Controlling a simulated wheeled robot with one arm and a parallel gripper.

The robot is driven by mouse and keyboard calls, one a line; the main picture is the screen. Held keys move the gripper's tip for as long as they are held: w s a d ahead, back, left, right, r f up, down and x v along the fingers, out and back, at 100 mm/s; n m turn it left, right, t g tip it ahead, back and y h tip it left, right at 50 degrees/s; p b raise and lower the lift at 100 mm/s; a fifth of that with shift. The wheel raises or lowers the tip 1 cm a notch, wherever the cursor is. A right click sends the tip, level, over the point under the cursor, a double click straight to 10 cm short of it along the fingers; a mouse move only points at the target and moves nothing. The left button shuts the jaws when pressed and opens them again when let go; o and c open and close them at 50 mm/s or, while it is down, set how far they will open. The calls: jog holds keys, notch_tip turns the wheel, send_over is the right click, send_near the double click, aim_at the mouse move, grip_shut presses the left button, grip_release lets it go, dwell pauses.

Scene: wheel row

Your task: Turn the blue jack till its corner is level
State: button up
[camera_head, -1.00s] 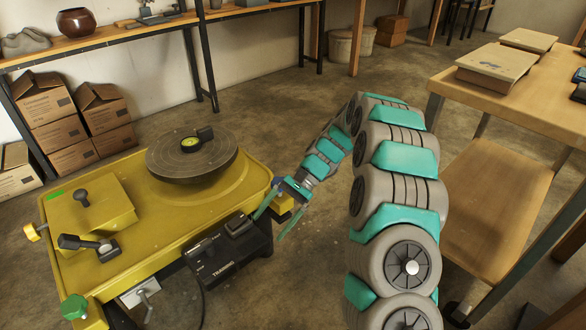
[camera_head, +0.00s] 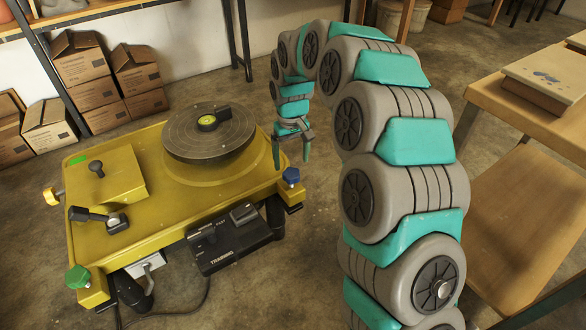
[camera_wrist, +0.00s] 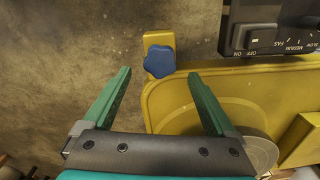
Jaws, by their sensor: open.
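The blue jack (camera_head: 291,176) is a lobed knob on a yellow bracket at the right corner of the yellow wheel base (camera_head: 150,235). In the wrist view the blue jack (camera_wrist: 159,61) shows whole, ahead of my gripper and between the lines of its fingers. My gripper (camera_head: 291,160) is open and empty, with green fingers pointing down above and beside the jack. In the wrist view my gripper (camera_wrist: 160,85) has its fingers wide apart, not touching the knob. A round level (camera_head: 207,122) lies on the dark wheel head (camera_head: 190,140); its bubble is too small to read.
A black speed-control box (camera_head: 235,240) is fixed along the base's front side. A green knob (camera_head: 77,277) and a yellow knob (camera_head: 52,195) sit at other corners. A wooden table (camera_head: 530,115) stands at the right. The floor right of the jack is clear.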

aim_at(292, 172)
notch_tip(292, 172, down, 5)
jog(key=shift+f, duration=0.1)
jog(key=shift+c, duration=0.3)
jog(key=c, duration=1.3)
jog(key=shift+n, duration=2.4)
jog(key=o, duration=1.4)
jog(key=shift+c, duration=0.2)
